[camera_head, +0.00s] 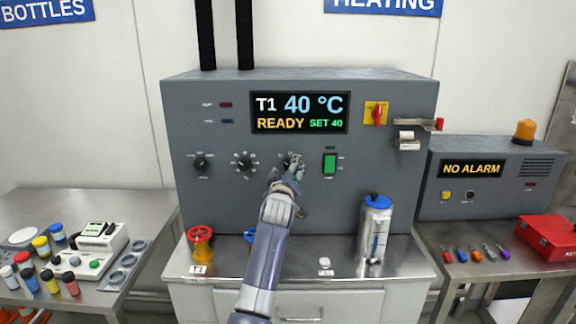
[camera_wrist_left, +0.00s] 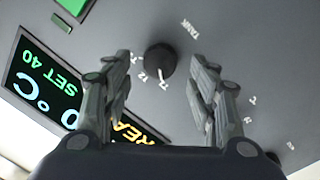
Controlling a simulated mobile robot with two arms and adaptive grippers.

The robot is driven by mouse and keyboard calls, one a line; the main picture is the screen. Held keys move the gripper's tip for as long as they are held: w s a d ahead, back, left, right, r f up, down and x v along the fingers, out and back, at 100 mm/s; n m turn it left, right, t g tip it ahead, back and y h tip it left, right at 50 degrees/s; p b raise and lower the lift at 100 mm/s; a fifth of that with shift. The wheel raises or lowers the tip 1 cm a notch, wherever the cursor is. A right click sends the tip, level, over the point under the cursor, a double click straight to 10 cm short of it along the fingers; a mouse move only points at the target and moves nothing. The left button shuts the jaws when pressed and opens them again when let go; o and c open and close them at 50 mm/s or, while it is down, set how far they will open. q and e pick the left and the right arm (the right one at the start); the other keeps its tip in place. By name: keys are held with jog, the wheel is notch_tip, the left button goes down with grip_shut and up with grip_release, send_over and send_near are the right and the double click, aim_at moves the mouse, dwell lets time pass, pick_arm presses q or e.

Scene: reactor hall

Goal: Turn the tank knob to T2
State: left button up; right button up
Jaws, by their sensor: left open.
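The tank knob (camera_wrist_left: 160,58) is a small round dark knob on the grey panel, with the word TANK printed beside it in the left wrist view. The display (camera_head: 299,112) reads T1, 40 °C, READY, SET 40. My right gripper is not in view.
Two more black knobs (camera_head: 201,162) (camera_head: 244,161) lie left of the gripper. A green switch (camera_head: 330,163) is close on its right, and a red-yellow switch (camera_head: 376,113) is higher up. A red valve wheel (camera_head: 201,233) and a metal canister (camera_head: 374,230) stand below.

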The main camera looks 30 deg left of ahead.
pick_arm(q)
jog(key=shift+x, duration=1.25)
jog(key=shift+c, duration=0.3)
jog(key=c, duration=1)
